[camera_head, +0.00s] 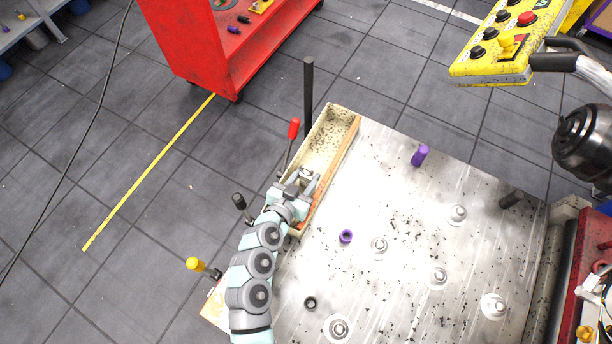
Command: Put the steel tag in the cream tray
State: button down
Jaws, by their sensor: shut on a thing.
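The cream tray (322,119) is a long, shallow, speckled box along the upper left edge of the metal table. Its far part is bare and open to view. My gripper (306,178) is over the nearer part of the tray, coming from below in the picture. It is shut on a small grey thing, which I take to be the steel tag. The jaws mostly hide it, and its outline is too small to make out. My gripper and arm also hide the near end of the tray. I cannot tell the height of the jaws above the tray floor.
Beside the tray stand a red-topped lever (293,129), a black-knobbed lever (239,201) and a dark post (308,90). The metal table (400,215) has several round fittings, a purple cylinder (420,156) and a purple ring (345,237). A yellow control box (500,45) is at upper right.

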jog(key=shift+f, duration=0.3)
